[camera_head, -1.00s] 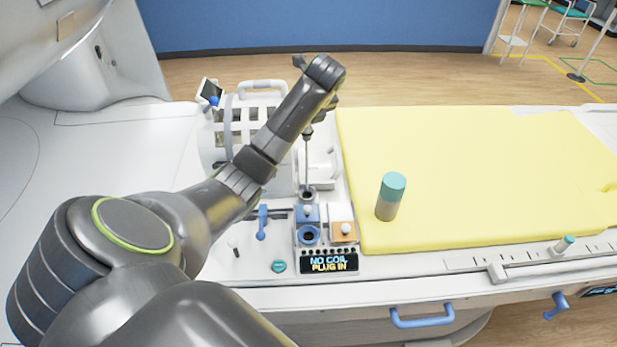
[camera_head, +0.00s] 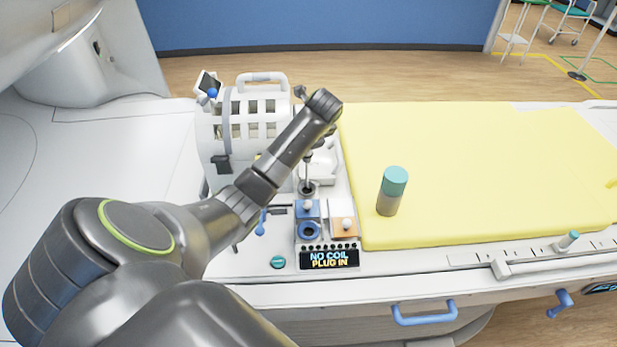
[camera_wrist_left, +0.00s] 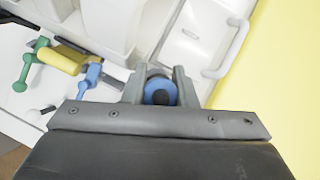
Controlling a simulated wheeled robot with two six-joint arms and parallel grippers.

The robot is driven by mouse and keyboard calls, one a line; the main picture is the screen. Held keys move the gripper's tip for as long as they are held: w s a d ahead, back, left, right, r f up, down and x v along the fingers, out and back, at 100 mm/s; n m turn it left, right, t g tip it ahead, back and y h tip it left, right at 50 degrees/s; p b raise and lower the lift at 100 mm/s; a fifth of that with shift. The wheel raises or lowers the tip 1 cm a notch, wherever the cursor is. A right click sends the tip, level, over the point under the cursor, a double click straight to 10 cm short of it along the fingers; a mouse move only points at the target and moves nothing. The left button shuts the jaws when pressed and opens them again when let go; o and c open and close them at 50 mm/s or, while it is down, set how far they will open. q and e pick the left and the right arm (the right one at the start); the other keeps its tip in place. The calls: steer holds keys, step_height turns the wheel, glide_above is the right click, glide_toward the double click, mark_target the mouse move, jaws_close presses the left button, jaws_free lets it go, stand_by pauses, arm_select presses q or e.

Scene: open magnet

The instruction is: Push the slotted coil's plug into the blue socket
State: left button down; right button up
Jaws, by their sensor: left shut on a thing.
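The slotted coil (camera_head: 222,140) is a white barred shell with a top handle, standing left of the yellow mattress. The blue socket (camera_head: 309,231) is a round opening on the front of a blue block with a white knob. My left gripper (camera_wrist_left: 158,88) is shut on a round blue part with a dark centre (camera_wrist_left: 160,97), which looks like the plug. A thin dark rod or cable drops below the arm to a grey ring behind the blue block. My right gripper is not in view.
An orange socket block (camera_head: 343,229) stands right of the blue one. A teal-capped cylinder (camera_head: 392,192) stands on the yellow mattress (camera_head: 480,165). Green, yellow and blue handles (camera_wrist_left: 88,75) lie left of my gripper.

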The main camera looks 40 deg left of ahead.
arm_select(q)
steer(key=shift+f, duration=0.45)
steer(key=shift+s+r, duration=0.1)
steer(key=s+p, duration=0.1)
steer(key=d+p, duration=0.1)
steer(key=p, duration=0.1)
steer(key=shift+s+d+r, duration=0.15)
steer(key=shift+s+d, duration=0.1)
steer(key=shift+s, duration=0.1)
steer(key=s+d, duration=0.8)
steer(key=s, duration=0.1)
steer(key=shift+s+d, duration=0.15)
steer(key=shift+s, duration=0.25)
steer(key=shift+f, duration=0.2)
